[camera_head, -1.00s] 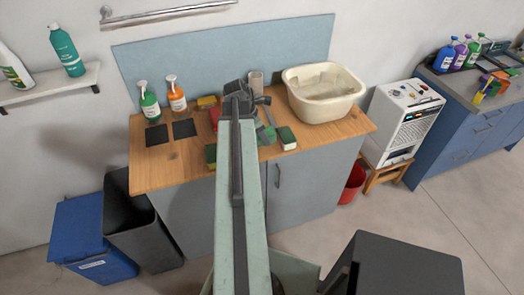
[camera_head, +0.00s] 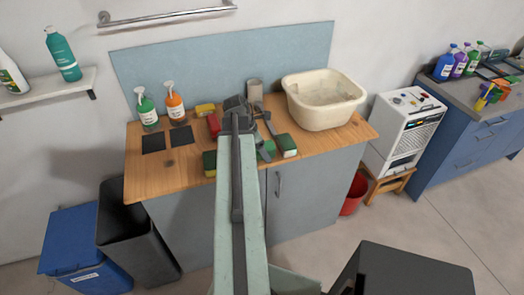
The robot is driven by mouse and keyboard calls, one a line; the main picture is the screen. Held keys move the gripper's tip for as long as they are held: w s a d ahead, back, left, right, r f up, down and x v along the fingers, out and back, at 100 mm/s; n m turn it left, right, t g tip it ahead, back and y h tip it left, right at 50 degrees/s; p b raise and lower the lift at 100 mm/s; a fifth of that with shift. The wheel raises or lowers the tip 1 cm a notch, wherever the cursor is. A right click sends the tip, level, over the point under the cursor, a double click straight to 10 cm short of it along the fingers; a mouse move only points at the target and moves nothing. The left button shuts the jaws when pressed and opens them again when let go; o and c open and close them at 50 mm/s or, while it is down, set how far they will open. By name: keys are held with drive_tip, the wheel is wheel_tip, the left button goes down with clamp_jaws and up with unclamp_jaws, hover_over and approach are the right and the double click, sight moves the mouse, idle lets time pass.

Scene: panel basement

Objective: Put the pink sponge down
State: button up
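My gripper (camera_head: 267,137) is over the wooden counter, at the far end of my pale green arm. Grey finger-like parts show to the right of the wrist, but their gap and anything between them are too small to make out. I cannot pick out a clearly pink sponge; it may be hidden by the gripper or arm. A red sponge-like block (camera_head: 213,126) lies on the counter just left of the wrist. Green-topped sponges lie in front, one left of my arm (camera_head: 209,163) and one right of the gripper (camera_head: 286,146).
A cream basin (camera_head: 324,112) stands at right, a beige cup (camera_head: 254,89) behind the gripper. Bare wood shows at the front left.

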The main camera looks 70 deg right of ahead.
drive_tip(key=p+v, duration=1.1)
drive_tip(key=shift+r, duration=0.45)
drive_tip(key=shift+w+a+r, duration=0.15)
drive_tip(key=shift+w+r, duration=0.05)
drive_tip(key=shift+m+t, duration=0.7)
drive_tip(key=w+a, duration=0.3)
drive_tip(key=w, duration=0.1)
drive_tip(key=w+a, duration=0.2)
drive_tip(key=w, duration=0.2)
drive_tip(key=w+a, duration=0.3)
drive_tip(key=w, duration=0.2)
drive_tip(key=shift+a+f, duration=0.35)
drive_tip(key=shift+f, duration=0.05)
drive_tip(key=w+a+m+t, duration=0.1)
drive_tip(key=w+a+m, duration=0.1)
drive_tip(key=w+a, duration=1.15)
drive_tip(key=w+a+m+y, duration=0.1)
drive_tip(key=w+a+m, duration=0.1)
drive_tip(key=a, duration=1.4)
drive_tip(key=w+a+f+m+t+y, duration=0.1)
drive_tip(key=w+a+m, duration=0.1)
drive_tip(key=a, duration=1.4)
drive_tip(key=shift+w+a+y, duration=0.4)
drive_tip(key=shift+w, duration=0.15)
